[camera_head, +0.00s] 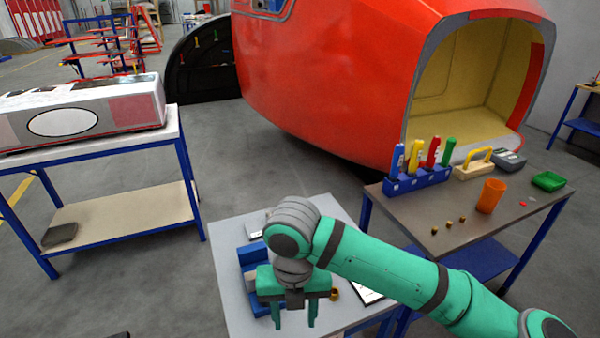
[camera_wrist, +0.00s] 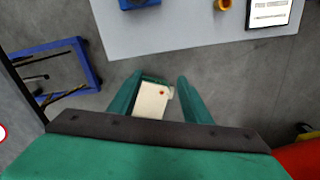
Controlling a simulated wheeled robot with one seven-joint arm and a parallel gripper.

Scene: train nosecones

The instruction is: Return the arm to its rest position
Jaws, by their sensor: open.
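My green gripper (camera_head: 294,315) hangs over the near part of the small grey table (camera_head: 231,228) in the head view, its two fingers pointing down and spread apart. No object shows between the fingers there. In the wrist view my gripper (camera_wrist: 160,82) is open. A cream block-like thing with a red dot and a green edge (camera_wrist: 152,101) shows in line with the gap; I cannot tell its height or whether it touches a finger. My arm reaches in from the lower right and hides part of the table.
A blue fixture (camera_head: 250,256), a brass ring (camera_head: 335,294) and a paper sheet (camera_head: 368,292) are on the small table. The right workbench (camera_head: 400,205) holds a tool rack (camera_head: 415,181) and an orange cup (camera_head: 491,196). The red nosecone (camera_head: 330,80) stands behind.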

